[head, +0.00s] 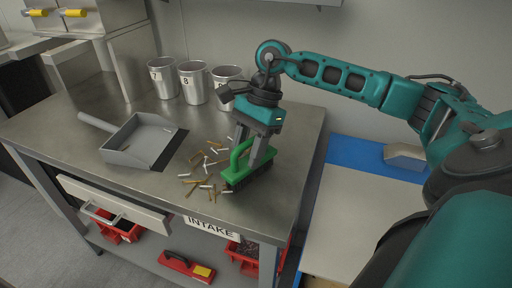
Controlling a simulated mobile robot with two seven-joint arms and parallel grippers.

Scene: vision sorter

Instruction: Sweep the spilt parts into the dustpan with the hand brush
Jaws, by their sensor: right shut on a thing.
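My right gripper (262,150) is shut on the handle of the green hand brush (238,178). The brush's dark bristles are down at the metal table top, at the right edge of the spilt parts. The spilt parts (206,165), small brass and white pieces, lie scattered on the table between the brush and the dustpan. The grey dustpan (135,150) lies on the table to the left, its dark-lipped open side facing the parts and its handle pointing to the upper left. Whether bristles touch any parts is hard to tell. My left gripper is not in view.
Metal cups (193,83) stand at the table's back, two marked 7 and 8. A lower shelf holds red bins (118,232) and a red block-like tool (187,266). A pale-topped blue surface (350,215) stands right.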

